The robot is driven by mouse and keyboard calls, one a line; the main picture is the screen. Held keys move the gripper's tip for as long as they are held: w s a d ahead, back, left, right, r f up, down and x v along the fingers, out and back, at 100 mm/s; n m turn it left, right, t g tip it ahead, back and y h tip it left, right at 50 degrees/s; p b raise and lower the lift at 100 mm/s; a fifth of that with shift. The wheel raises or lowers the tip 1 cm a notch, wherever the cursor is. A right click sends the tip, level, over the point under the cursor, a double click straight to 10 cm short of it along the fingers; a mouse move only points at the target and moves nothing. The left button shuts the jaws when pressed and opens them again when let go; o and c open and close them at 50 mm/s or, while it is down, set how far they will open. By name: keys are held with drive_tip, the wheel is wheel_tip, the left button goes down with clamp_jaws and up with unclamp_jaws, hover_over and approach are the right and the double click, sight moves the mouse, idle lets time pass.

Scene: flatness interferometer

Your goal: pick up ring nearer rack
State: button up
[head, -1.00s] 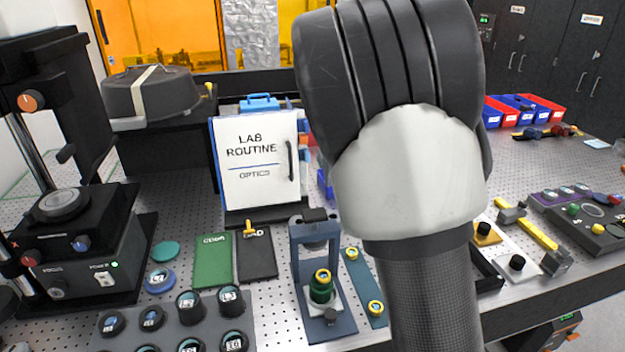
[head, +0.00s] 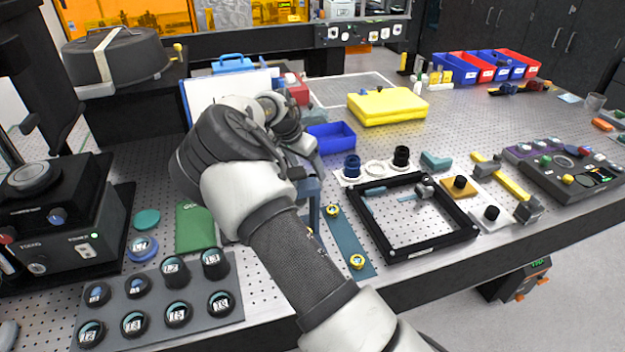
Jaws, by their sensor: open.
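Two small yellow-rimmed rings lie on a narrow blue strip (head: 345,238) on the perforated bench: a far ring (head: 333,210) and a near ring (head: 357,262). A grey rack (head: 239,288) with several labelled round lens cells lies at the lower left. My gripper (head: 308,160) is partly in view behind my arm, above the bench and beyond the rings, touching neither. Its jaws are open; the fingertips are hard to make out. My arm hides most of the blue-grey stand (head: 314,208) left of the strip.
A black square frame (head: 440,247) with a tool inside stands right of the strip. A blue bin (head: 332,136) and a yellow case (head: 388,105) are behind. A green card (head: 196,228) lies left of my arm.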

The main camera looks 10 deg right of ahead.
drive_tip(key=shift+w+p+x, duration=0.1)
drive_tip(key=shift+p+x, duration=0.15)
drive_tip(key=shift+x, duration=1.55)
drive_tip(key=shift+w+p+x, duration=0.15)
drive_tip(key=shift+p+x, duration=0.05)
drive_tip(key=shift+x, duration=1.55)
drive_tip(key=shift+r, duration=0.1)
drive_tip(key=shift+c, duration=0.5)
drive_tip(key=c, duration=1)
